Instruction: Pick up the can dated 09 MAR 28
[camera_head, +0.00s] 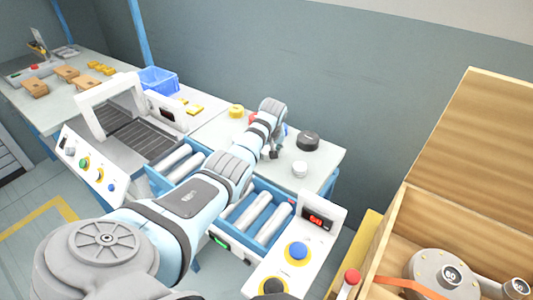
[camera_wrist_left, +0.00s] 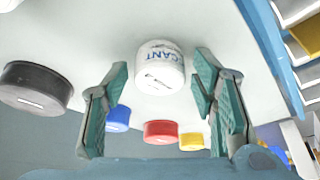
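My left gripper (camera_head: 273,151) is over the pale table, just left of a white can (camera_head: 299,169) in the head view. In the left wrist view my left gripper (camera_wrist_left: 161,84) has its teal-padded fingers spread apart and empty. The white can (camera_wrist_left: 160,66) shows there in the gap between the fingertips, with blue letters ending in "CANT" and small dark print. A black can (camera_wrist_left: 36,88) with a white label, a blue can (camera_wrist_left: 117,119), a red can (camera_wrist_left: 160,131) and a yellow can (camera_wrist_left: 191,139) stand around. No date is readable. My right gripper is out of view.
The cans' table (camera_head: 327,155) adjoins a roller conveyor (camera_head: 262,217) with a control panel (camera_head: 300,250). A blue bin (camera_head: 158,80) stands farther left. An open wooden crate (camera_head: 408,217) with round weights is at right. A wall runs behind the table.

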